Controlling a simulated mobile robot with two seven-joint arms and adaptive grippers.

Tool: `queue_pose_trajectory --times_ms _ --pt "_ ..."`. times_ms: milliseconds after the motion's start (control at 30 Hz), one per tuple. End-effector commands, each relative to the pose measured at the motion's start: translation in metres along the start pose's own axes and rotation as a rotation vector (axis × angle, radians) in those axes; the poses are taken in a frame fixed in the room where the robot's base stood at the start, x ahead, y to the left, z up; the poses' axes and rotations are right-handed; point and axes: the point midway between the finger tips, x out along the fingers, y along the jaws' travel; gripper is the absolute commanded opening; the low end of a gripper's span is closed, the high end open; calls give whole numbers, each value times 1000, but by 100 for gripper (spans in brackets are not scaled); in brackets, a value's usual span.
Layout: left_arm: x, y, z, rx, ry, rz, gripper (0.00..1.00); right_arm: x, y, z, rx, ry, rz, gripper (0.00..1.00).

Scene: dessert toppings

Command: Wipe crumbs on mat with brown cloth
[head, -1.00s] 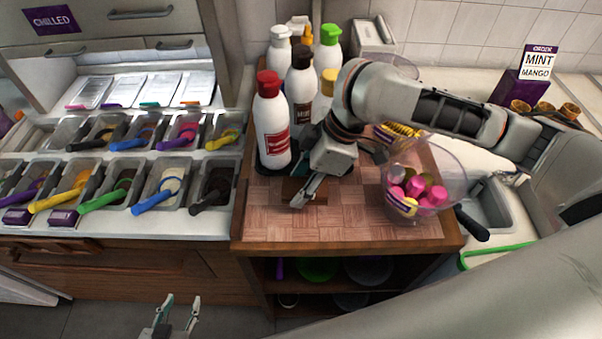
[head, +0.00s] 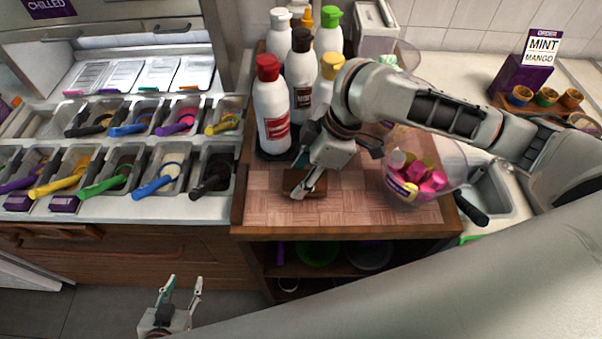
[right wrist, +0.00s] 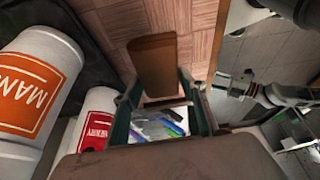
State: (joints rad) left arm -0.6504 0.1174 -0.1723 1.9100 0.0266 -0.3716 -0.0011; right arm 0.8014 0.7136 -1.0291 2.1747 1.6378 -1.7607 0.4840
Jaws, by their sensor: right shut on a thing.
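The brown cloth (head: 316,188) is a small dark brown block-like piece on the mat in the head view, in front of the bottles. It also shows in the right wrist view (right wrist: 153,62), between the finger ends. My right gripper (head: 302,190) points down and is shut on the cloth. It also shows in the right wrist view (right wrist: 162,98). The mat (head: 352,213) has a pinkish-brown woven checker pattern. I cannot make out single crumbs on it. My left gripper (head: 181,288) is open and empty, low in front of the counter.
Several sauce bottles, the nearest with a red cap (head: 272,112), stand on a black tray behind the gripper. A clear bowl (head: 450,160) of pink and yellow pieces stands at the mat's right. Topping trays (head: 130,160) line the left. The mat's front is clear.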

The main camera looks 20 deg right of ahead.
Motion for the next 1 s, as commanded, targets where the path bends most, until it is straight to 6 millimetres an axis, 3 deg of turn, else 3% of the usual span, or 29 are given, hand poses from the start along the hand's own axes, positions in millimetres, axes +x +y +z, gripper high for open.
queue_pose_trajectory --times_ms 1000 --pt "-1 3 3 -8 -4 1 40 12 5 5 2 -1 1 7"
